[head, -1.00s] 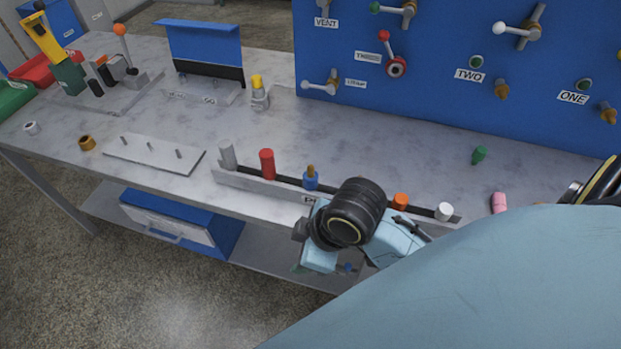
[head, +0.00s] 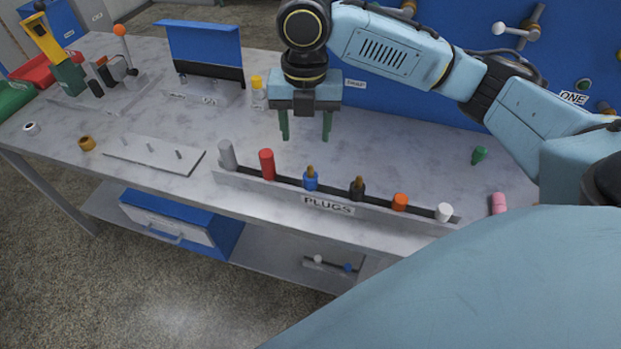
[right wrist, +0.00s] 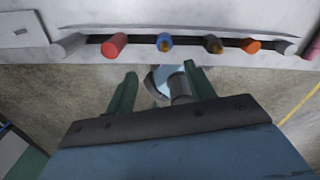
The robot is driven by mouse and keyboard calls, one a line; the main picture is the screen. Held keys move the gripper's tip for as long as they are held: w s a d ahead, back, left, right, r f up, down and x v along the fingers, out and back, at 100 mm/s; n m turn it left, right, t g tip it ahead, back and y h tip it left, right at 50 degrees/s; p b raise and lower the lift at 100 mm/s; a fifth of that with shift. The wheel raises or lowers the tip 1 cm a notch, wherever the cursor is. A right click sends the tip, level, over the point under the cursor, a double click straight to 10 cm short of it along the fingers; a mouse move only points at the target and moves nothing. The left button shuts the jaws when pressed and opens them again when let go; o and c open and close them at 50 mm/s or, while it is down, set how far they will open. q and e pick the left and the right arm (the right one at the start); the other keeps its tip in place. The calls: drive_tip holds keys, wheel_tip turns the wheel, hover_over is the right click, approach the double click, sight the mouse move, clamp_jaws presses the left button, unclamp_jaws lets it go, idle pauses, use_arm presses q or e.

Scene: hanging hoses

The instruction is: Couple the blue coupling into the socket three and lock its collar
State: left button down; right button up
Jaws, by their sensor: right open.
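The blue coupling (head: 311,180), a blue plug with a brass-coloured tip, stands upright in the rack marked PLUGS (head: 260,184), between the red plug and the black one. It also shows in the right wrist view (right wrist: 164,42). My right gripper (head: 306,132) points down above the bench, in front of the blue panel. Its green fingers are apart and empty, and appear above the blue coupling in the head view. The fingers also show in the right wrist view (right wrist: 160,73). Socket three is hidden behind my right arm. My left gripper is not in view.
The rack also holds a grey plug (head: 227,155), red plug (head: 267,164), black plug (head: 358,188), orange plug (head: 400,202) and white plug (head: 444,212). A green piece (head: 480,155) and pink piece (head: 498,203) lie on the right. Bare bench lies behind the rack.

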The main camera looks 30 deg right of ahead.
sight(311, 175)
wheel_tip(311, 175, down, 8)
drive_tip(key=shift+d+r+b, duration=0.1)
drive_tip(key=shift+r+b, duration=0.1)
drive_tip(key=shift+b, duration=0.55)
drive_tip(key=shift+f, duration=0.35)
drive_tip(key=f, duration=0.1)
drive_tip(key=f+b, duration=0.1)
drive_tip(key=f, duration=0.3)
drive_tip(key=shift+s+d, duration=0.2)
drive_tip(key=shift+s, duration=0.1)
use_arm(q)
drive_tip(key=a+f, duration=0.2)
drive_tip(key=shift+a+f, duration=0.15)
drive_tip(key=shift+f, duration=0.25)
use_arm(e)
drive_tip(key=shift+r, duration=0.1)
